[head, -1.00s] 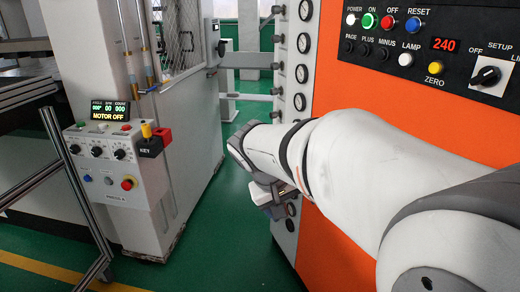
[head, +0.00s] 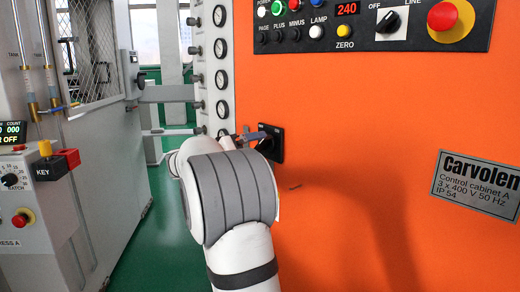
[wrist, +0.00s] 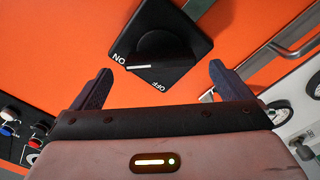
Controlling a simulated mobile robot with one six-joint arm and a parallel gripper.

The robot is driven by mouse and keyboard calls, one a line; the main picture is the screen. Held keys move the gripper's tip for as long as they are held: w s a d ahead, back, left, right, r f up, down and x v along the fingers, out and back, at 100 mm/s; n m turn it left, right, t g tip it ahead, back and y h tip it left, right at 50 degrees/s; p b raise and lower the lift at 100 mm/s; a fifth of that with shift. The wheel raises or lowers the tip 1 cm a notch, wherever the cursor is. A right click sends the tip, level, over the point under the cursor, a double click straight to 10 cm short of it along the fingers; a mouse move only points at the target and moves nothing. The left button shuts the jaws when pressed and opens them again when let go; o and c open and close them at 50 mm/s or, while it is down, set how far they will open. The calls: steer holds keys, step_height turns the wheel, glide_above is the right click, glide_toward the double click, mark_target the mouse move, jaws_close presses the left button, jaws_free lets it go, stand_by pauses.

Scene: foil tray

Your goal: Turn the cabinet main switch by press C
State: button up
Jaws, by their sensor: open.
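The main switch is a black rotary knob on a square black plate (head: 276,152), set on the front of the orange control cabinet (head: 330,110). In the wrist view the knob (wrist: 165,48) sits on its plate, with its white mark pointing at the ON label. The OFF label is on the plate's lower edge there. My gripper (wrist: 160,80) is open and empty, with one finger on each side in front of the plate. In the head view my gripper (head: 250,137) is at the switch, partly hidden by my arm. I cannot tell whether it touches the knob.
Above is a black control panel (head: 340,45) with buttons, an OFF/LINE selector (head: 388,20) and a red emergency stop (head: 450,18). Gauges (head: 221,80) line the cabinet's left side. A grey press (head: 100,140) with a KEY box (head: 50,168) stands left. Green floor lies between.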

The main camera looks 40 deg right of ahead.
mark_target(260, 142)
steer(key=shift+d, duration=2.1)
steer(key=shift+c, duration=0.5)
steer(key=c, duration=0.9)
